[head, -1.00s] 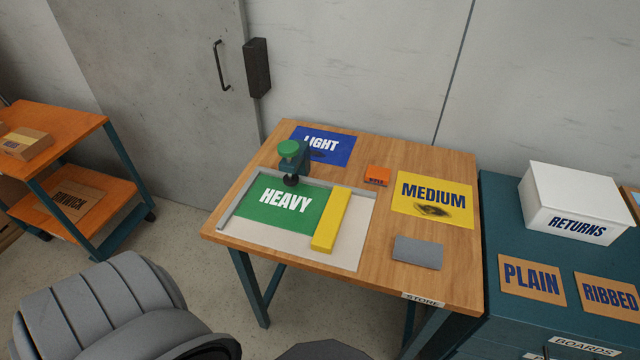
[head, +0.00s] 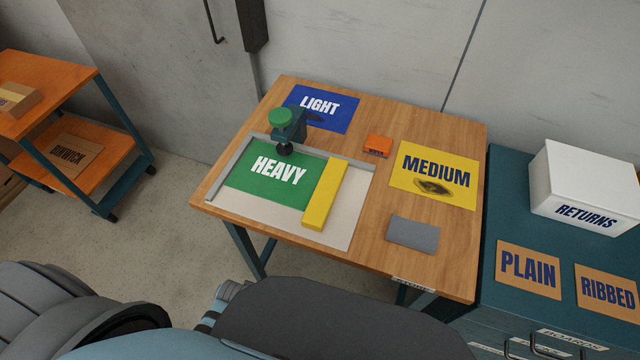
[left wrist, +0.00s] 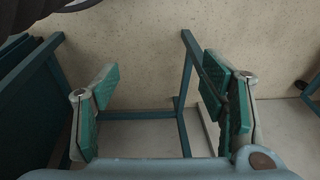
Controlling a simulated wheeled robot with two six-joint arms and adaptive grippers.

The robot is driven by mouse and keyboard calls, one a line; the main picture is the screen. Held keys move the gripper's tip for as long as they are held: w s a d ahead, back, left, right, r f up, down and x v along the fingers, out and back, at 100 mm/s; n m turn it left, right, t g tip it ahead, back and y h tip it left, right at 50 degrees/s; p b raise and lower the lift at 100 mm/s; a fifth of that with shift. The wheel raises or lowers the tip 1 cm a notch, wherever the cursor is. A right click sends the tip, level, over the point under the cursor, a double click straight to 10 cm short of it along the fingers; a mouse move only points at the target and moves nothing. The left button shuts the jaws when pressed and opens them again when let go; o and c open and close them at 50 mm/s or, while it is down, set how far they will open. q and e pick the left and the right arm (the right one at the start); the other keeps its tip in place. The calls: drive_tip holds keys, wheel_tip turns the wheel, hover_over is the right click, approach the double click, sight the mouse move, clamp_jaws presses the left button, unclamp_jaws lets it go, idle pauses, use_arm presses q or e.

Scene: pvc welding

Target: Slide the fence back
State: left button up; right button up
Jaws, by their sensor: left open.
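The yellow fence bar (head: 324,194) lies on the white board (head: 345,213) of the jig on the wooden table, along the right edge of the green HEAVY sheet (head: 270,176). A grey rail (head: 232,168) edges the board at the left and back. A teal clamp with a green knob (head: 281,118) stands at the back rail. My left gripper (left wrist: 165,100) is open and empty in the left wrist view, with green finger pads wide apart above the floor and table legs. The head view shows neither gripper's fingers.
A blue LIGHT sheet (head: 322,108), an orange block (head: 377,145), a yellow MEDIUM sheet (head: 434,176) and a grey plate (head: 412,234) lie on the table (head: 385,268). A white RETURNS box (head: 585,185) stands on the teal cabinet at right. An orange cart (head: 62,85) stands at left.

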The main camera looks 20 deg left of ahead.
use_arm(q)
drive_tip(key=shift+n, duration=0.4)
drive_tip(key=w+d+r, duration=0.1)
drive_tip(key=w+r, duration=0.3)
drive_tip(key=r, duration=0.3)
drive_tip(key=w+d+r+p, duration=0.1)
drive_tip(key=w+r, duration=0.3)
drive_tip(key=r, duration=0.2)
drive_tip(key=w+d+r+p, duration=0.1)
drive_tip(key=w+r, duration=0.3)
drive_tip(key=r, duration=0.3)
drive_tip(key=shift+w+r, duration=0.35)
drive_tip(key=shift+w, duration=0.05)
drive_tip(key=shift+g+h, duration=0.4)
drive_tip(key=w+d+r, duration=0.1)
drive_tip(key=w+r, duration=0.1)
drive_tip(key=w+d+r, duration=0.1)
drive_tip(key=w+r, duration=0.1)
drive_tip(key=w, duration=0.1)
drive_tip(key=w+d+r, duration=0.2)
drive_tip(key=w, duration=0.1)
drive_tip(key=shift+w, duration=0.25)
wheel_tip(320, 180, up, 8)
drive_tip(key=m+g, duration=0.1)
hover_over(324, 194)
wheel_tip(324, 194, down, 14)
drive_tip(key=b, duration=0.3)
drive_tip(key=shift+r, duration=0.25)
drive_tip(key=shift+f, duration=0.3)
drive_tip(key=shift+c, duration=0.2)
